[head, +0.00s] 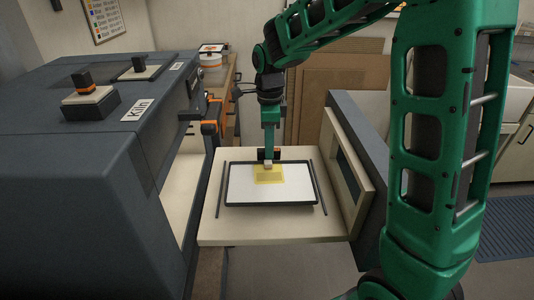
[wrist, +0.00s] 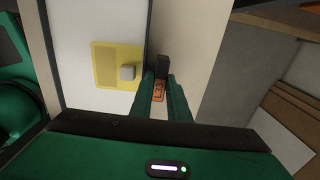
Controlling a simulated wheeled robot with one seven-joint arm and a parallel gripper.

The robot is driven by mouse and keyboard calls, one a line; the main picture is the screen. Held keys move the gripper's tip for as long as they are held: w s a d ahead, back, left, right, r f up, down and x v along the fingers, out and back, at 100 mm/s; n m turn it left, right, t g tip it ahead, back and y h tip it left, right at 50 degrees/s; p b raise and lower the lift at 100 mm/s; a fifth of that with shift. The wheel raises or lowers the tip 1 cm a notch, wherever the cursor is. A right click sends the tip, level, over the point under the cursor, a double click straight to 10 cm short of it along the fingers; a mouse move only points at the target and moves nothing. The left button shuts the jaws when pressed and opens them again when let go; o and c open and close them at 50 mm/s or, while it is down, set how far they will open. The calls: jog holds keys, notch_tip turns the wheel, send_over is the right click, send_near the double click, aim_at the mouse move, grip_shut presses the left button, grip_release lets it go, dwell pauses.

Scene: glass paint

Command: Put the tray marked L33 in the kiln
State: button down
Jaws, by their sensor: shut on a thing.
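The tray (head: 290,192), with a dark rim and white bed, lies on the cream slab (head: 245,228) outside the kiln (head: 95,165), between two dark rails. A yellow sheet (head: 272,178) with a small pale block (wrist: 127,72) lies on it. My gripper (head: 268,158) reaches down to the tray's far edge and is shut on its dark handle (wrist: 163,68). An orange label (wrist: 158,91) reading L33 shows between the fingers in the wrist view. The kiln's side opening faces the slab; its inside is mostly hidden.
A thick dark panel with a cream lining (head: 347,175) stands upright at the slab's right edge. Black-knobbed lids sit on the kiln's top. Brown boards (head: 345,90) lean behind the slab. An orange and white item (head: 211,57) stands on the bench at the back.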

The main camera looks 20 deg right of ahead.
jog(key=shift+f, duration=1.05)
jog(key=shift+f, duration=0.1)
jog(key=c, duration=1.7)
grip_release()
notch_tip(320, 180, up, 12)
jog(key=shift+r, duration=0.1)
